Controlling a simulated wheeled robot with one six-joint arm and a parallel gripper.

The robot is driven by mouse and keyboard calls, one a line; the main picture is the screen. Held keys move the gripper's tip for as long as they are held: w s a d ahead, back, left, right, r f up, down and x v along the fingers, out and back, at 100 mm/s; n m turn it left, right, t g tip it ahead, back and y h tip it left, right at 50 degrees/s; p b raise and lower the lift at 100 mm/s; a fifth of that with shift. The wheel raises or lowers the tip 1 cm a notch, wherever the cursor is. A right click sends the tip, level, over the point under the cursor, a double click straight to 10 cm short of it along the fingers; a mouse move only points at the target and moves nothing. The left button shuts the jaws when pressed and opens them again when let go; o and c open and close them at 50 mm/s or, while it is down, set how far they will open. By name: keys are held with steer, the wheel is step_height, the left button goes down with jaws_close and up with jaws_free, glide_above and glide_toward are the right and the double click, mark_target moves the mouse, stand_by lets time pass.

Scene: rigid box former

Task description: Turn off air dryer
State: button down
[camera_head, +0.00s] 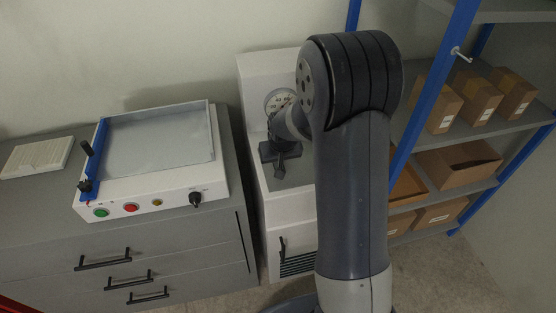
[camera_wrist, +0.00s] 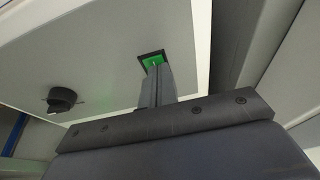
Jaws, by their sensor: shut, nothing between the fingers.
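My gripper (camera_wrist: 157,78) is shut and empty. Its fingertips are right at the green switch and cover its lower part; I cannot tell whether they touch it. In the head view my gripper (camera_head: 280,168) shows dark in front of the dryer.
A white box-forming machine (camera_head: 150,202) with buttons and a knob sits on a grey drawer cabinet (camera_head: 215,250) at the left. A blue-framed shelf (camera_head: 428,90) with several cardboard boxes (camera_head: 476,98) stands close on the right. Open floor (camera_head: 440,280) shows at the lower right.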

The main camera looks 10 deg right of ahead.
steer(key=p+v, duration=0.1)
steer(key=v, duration=0.1)
steer(key=w+p+v, duration=0.1)
steer(key=p+v, duration=0.1)
steer(key=v, duration=0.1)
steer(key=shift+r, duration=0.2)
steer(key=b+v, duration=0.1)
steer(key=v, duration=0.8)
steer(key=shift+f, duration=0.15)
steer(key=b, duration=0.1)
steer(key=w+b, duration=0.1)
steer(key=b, duration=0.1)
steer(key=shift+w+d+r, duration=0.2)
steer(key=shift+d+r, duration=0.1)
steer(key=x, duration=1.3)
steer(key=shift+s, duration=0.35)
steer(key=shift+w+f, duration=0.1)
steer(key=shift+f, duration=0.5)
